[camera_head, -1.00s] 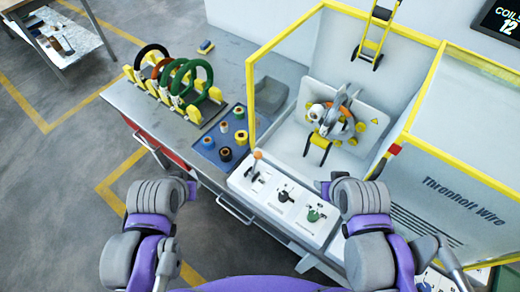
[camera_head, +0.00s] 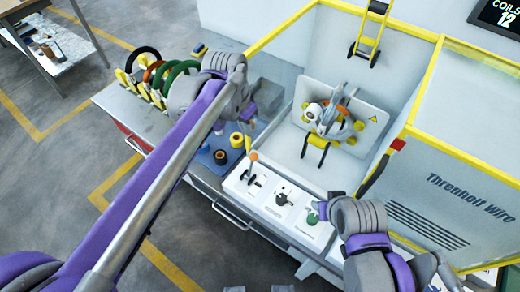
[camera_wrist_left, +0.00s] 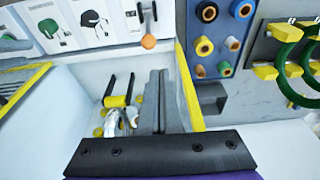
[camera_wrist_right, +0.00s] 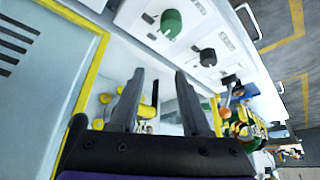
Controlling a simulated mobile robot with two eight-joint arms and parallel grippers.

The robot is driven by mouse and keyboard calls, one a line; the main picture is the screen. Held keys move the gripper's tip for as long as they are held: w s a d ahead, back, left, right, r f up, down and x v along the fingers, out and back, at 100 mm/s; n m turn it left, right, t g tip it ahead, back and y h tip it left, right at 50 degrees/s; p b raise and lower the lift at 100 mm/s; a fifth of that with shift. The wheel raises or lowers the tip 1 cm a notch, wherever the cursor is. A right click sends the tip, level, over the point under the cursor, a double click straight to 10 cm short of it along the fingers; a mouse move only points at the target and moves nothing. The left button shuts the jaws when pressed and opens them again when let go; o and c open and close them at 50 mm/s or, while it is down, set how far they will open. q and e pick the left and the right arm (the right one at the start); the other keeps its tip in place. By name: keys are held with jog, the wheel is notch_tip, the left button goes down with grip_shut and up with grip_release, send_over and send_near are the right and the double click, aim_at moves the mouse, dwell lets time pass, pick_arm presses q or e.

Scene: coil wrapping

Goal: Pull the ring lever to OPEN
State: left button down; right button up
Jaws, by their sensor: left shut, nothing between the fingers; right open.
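A lever with an orange knob (camera_head: 253,156) stands on the left plate of the control panel (camera_head: 247,192). It also shows in the left wrist view (camera_wrist_left: 148,41), where the knob is apart from my fingers. The plate's lettering is too small to read. The grey ring head (camera_head: 330,117) with yellow rollers sits inside the machine. My left gripper (camera_wrist_left: 160,75) is shut and empty, above the panel's left end and the blue tray. My right gripper (camera_wrist_right: 159,75) is open and empty near the green knob (camera_wrist_right: 171,22). In the head view its fingers are mostly hidden by my wrist.
A black knob (camera_head: 282,199) sits between the lever and the green knob. A blue tray (camera_head: 204,157) with several spools and a rack of coloured rings (camera_head: 150,80) stand left. The yellow frame (camera_head: 425,85) and clear panels border the machine.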

aim_at(252, 165)
jog(key=shift+s+f+b, duration=0.25)
jog(key=shift+f+b, duration=0.05)
jog(key=shift+f, duration=0.3)
pick_arm(q)
jog(key=w+d+f+m+g, duration=0.1)
jog(key=w+d+m, duration=0.1)
jog(key=d, duration=0.3)
jog(key=shift+w+d+f, duration=0.2)
jog(key=shift+w+f, duration=0.15)
jog(key=shift+w, duration=0.05)
jog(key=shift+f, duration=0.15)
jog(key=f, duration=0.6)
jog(key=d+f, duration=0.1)
jog(key=f, duration=0.3)
jog(key=shift+w+d, duration=0.1)
jog(key=shift+w, duration=0.15)
pick_arm(e)
jog(key=shift+s+f, duration=0.1)
jog(key=shift+f, duration=0.1)
jog(key=shift+r, duration=0.45)
jog(key=shift+w, duration=0.25)
pick_arm(q)
jog(key=s+a, duration=0.1)
jog(key=s+a+r, duration=0.1)
jog(key=a, duration=0.1)
jog(key=shift+s, duration=0.2)
jog(key=shift+s+r, duration=0.1)
